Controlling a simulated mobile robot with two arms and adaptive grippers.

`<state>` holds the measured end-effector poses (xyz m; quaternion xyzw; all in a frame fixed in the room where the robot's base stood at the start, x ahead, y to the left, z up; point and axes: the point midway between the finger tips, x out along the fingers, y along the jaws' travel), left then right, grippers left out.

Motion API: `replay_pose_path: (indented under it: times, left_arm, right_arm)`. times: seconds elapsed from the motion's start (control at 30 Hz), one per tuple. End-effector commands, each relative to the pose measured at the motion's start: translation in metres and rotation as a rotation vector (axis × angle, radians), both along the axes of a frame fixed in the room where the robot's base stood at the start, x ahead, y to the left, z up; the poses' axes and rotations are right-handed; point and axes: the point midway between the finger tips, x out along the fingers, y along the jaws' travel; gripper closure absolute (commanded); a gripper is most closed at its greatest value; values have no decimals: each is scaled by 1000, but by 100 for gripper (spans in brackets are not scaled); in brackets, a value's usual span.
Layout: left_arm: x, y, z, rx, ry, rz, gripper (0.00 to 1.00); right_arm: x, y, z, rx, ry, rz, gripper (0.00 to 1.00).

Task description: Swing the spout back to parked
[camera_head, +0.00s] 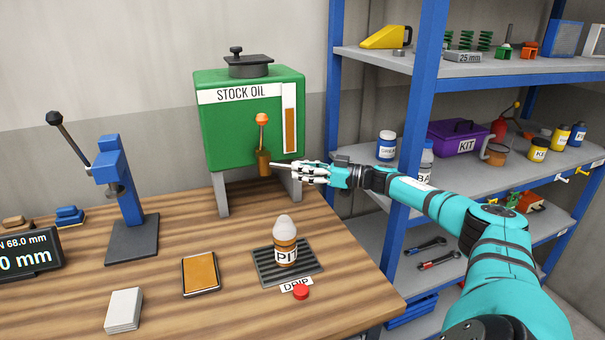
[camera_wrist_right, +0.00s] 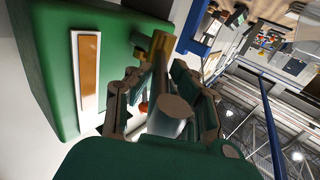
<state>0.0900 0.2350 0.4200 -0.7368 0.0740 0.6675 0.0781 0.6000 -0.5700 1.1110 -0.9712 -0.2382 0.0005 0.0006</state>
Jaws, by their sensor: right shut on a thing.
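The green stock oil tank (camera_head: 225,135) stands on legs at the back of the bench, with a brass tap (camera_head: 264,163) and an orange-knobbed lever (camera_head: 262,120) on its front. A thin grey spout (camera_head: 283,165) sticks out from the tap to the right, roughly level. My right gripper (camera_head: 302,171) is shut on the spout at the tank's right front. In the right wrist view the grey spout (camera_wrist_right: 170,118) lies between the fingers, its round end towards the camera, and the brass tap (camera_wrist_right: 160,44) is behind it. My left gripper is out of view.
A labelled bottle (camera_head: 285,246) stands on a dark drip tray (camera_head: 264,267) below, with a red button (camera_head: 301,292) in front. A lever press (camera_head: 128,200) stands left. A blue shelf post (camera_head: 415,110) is close to my right arm.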

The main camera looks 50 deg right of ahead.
Motion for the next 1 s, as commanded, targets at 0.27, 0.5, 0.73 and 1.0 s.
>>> replay_pose_path:
  times: [0.27, 0.5, 0.73, 1.0]
  left_arm:
    - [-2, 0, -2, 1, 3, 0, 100]
    - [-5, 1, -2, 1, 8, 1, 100]
    - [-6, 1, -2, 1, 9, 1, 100]
    - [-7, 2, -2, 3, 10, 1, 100]
  right_arm:
    - [0, -1, 0, 0, 0, 27, 100]
    - [0, -1, 0, -1, 0, 28, 100]
    - [0, 0, 0, -1, 0, 28, 63]
    - [0, 0, 0, -1, 0, 29, 60]
